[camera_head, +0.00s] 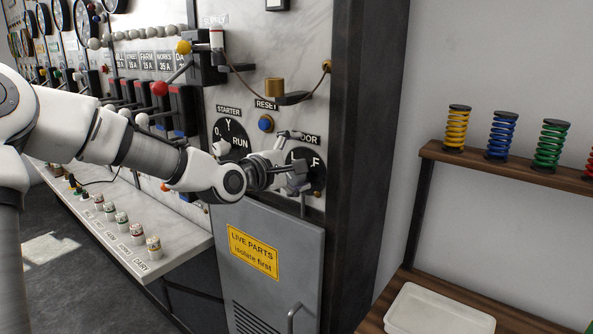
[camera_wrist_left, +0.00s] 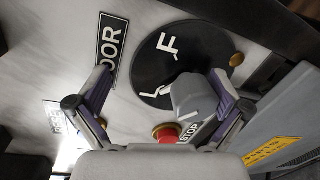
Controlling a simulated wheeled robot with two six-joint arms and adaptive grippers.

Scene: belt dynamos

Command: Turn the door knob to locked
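The door knob (camera_wrist_left: 194,97) is a grey lever on a round black dial (camera_wrist_left: 172,45) lettered L and F, beside the DOOR label (camera_wrist_left: 112,42). In the head view the dial (camera_head: 317,163) sits low on the marble panel, partly covered by my gripper. My left gripper (camera_head: 293,165) is at the dial. In the left wrist view my left gripper (camera_wrist_left: 162,78) is open, its fingers on either side of the knob. The knob is nearer the right finger; I cannot tell whether they touch. The letter the knob points to is unclear. My right gripper is not in view.
A red button (camera_wrist_left: 167,135) by a STOP label lies just below the knob. The blue reset button (camera_head: 265,123) and starter dial (camera_head: 231,137) are close by. A grey cabinet door (camera_head: 268,240) with a yellow sign is below. Springs stand on a shelf (camera_head: 510,165) at right.

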